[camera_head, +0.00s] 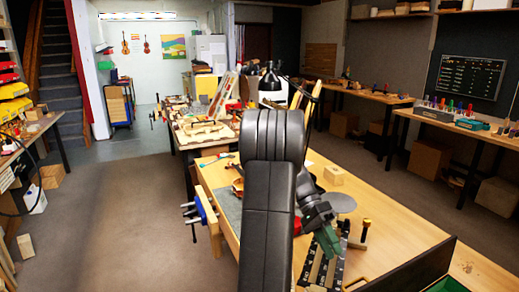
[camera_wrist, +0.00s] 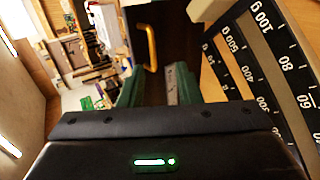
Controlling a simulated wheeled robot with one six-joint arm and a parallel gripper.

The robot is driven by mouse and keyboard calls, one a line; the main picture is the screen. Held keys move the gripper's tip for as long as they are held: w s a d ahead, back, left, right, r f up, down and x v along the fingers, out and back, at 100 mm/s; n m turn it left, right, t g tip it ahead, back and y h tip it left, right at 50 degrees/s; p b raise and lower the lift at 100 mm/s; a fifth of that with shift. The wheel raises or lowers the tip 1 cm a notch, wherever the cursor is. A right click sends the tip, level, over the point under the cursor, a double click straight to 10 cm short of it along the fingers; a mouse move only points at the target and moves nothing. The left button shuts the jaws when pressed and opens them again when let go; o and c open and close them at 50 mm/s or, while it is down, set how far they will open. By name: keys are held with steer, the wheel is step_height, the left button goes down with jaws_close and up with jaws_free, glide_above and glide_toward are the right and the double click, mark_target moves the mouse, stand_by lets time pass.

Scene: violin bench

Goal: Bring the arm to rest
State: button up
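My arm reaches out over the workbench (camera_head: 385,238) and bends down to the right. My gripper (camera_head: 328,243) is low over the bench, close to a black board with white marks (camera_head: 318,272). In the wrist view the two green fingers of my gripper (camera_wrist: 156,90) stand apart, with a dark gap between them and nothing clearly held. The black board also shows there on the right (camera_wrist: 243,65), with white numbers and ticks. Whether the fingertips touch anything cannot be told.
A wooden block (camera_head: 334,175) and a grey round plate (camera_head: 341,202) are on the bench. A dark-edged green tray (camera_head: 447,285) is at the front right. A vise (camera_head: 203,218) is on the left edge. In the wrist view, a brass handle (camera_wrist: 149,46) lies beyond the fingers.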

steer(key=x, duration=0.8)
steer(key=shift+s+p, duration=0.3)
steer(key=shift+s, duration=0.05)
steer(key=shift+d+f, duration=0.1)
